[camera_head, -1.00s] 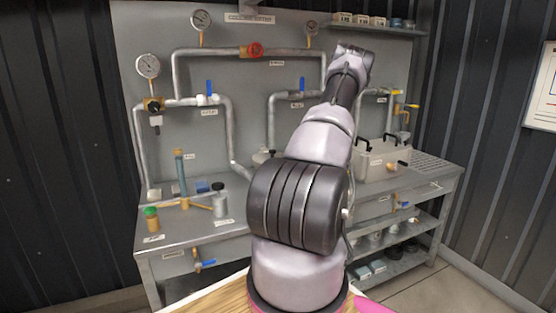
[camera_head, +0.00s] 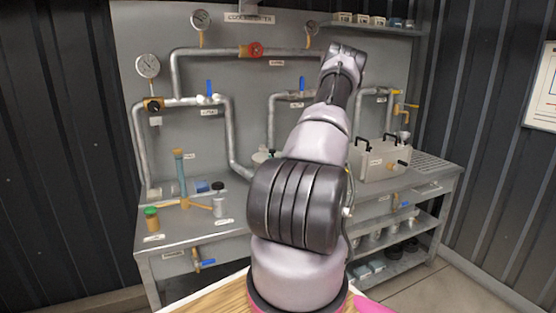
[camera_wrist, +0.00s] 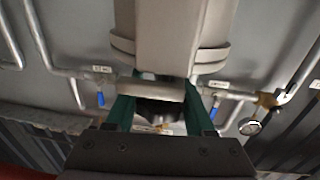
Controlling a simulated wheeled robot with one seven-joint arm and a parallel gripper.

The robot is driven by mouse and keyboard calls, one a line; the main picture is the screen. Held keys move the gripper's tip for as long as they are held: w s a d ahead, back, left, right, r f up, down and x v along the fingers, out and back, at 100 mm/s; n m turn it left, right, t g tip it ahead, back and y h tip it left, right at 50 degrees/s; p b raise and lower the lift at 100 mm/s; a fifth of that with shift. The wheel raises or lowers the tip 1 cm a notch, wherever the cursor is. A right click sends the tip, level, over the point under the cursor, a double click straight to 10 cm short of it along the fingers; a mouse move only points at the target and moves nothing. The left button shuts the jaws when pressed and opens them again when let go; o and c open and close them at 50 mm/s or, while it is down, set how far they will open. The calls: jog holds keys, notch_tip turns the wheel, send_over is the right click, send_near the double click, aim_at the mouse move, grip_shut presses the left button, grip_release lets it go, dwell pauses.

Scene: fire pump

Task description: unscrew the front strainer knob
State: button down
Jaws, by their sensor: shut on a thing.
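In the wrist view, which is upside down, the two green fingers of my gripper (camera_wrist: 158,112) are closed about a pale grey bar-like piece, which I take for the front strainer knob (camera_wrist: 152,91). A dark shape lies behind it between the fingers. A large grey housing (camera_wrist: 175,35) with a flanged rim fills the view beyond the fingers, close to the held piece. In the head view, my arm hides the gripper and the knob. A pale rounded part (camera_head: 262,155) shows just left of my arm at the bench's back.
Pipes with blue-handled valves (camera_head: 210,90) and a red handwheel (camera_head: 256,50) run along the back panel. A grey box with a handle (camera_head: 378,165) stands to the right on the bench. A green-capped fitting (camera_head: 151,218) and a standing tube (camera_head: 180,178) are at the left.

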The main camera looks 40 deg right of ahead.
jog(key=shift+w+a+n+t+y, duration=0.1)
jog(key=shift+a+n+t+y, duration=0.1)
jog(key=shift+n+y, duration=0.6)
jog(key=shift+s+a+n+t+y, duration=0.15)
jog(key=shift+n+y, duration=0.3)
jog(key=shift+y, duration=0.7)
jog(key=shift+w+a+n+t+y, duration=0.2)
jog(key=shift+n+y, duration=0.45)
jog(key=shift+y, duration=0.3)
jog(key=shift+c, duration=1.3)
grip_release()
jog(key=s, duration=1.1)
